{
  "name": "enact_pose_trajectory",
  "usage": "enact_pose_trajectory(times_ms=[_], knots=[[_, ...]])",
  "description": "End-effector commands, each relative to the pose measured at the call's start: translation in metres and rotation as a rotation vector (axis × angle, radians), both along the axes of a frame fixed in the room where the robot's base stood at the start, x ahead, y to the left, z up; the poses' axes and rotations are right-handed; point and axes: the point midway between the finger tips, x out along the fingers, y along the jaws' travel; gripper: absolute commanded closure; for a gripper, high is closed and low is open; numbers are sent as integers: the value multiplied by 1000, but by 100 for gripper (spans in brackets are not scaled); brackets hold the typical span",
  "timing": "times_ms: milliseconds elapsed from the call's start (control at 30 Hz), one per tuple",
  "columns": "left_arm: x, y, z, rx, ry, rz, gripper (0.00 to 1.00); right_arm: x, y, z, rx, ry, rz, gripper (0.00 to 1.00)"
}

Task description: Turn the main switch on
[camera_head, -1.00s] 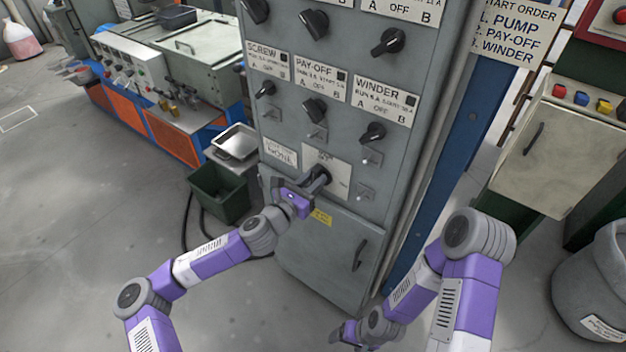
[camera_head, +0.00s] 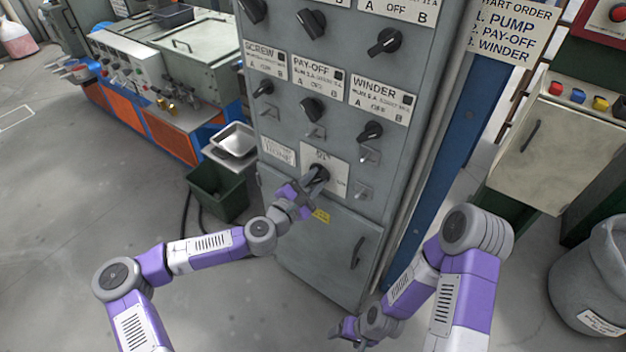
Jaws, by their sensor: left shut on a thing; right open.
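The main switch (camera_head: 322,173) is a dark rotary knob on a pale square plate (camera_head: 338,160), low on the grey control cabinet (camera_head: 404,150). My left gripper (camera_head: 312,181) is at the knob, shut on it, and tilted over. The gripper hides part of the knob and the lower left of the plate. The plate's lettering is too small to read surely. My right gripper (camera_head: 350,334) hangs low in front of the cabinet's foot, open and away from the switch.
Several other black knobs, such as the WINDER knob (camera_head: 369,131) and PAY-OFF knob (camera_head: 311,109), sit above the plate. A cabinet door with a handle (camera_head: 358,251) lies below. A green bin (camera_head: 217,190) stands to the left, a grey drum (camera_head: 592,275) to the right.

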Motion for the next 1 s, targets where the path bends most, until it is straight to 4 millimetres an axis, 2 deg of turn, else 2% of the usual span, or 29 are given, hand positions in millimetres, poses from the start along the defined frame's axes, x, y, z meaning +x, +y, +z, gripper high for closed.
enact_pose_trajectory(times_ms=[600,1000], knots=[[-3,-4,-7,464,-338,-1,100,0,0,-16,0,0,0,23],[-3,-4,-9,644,-468,1,100,0,0,-25,0,0,0,23]])
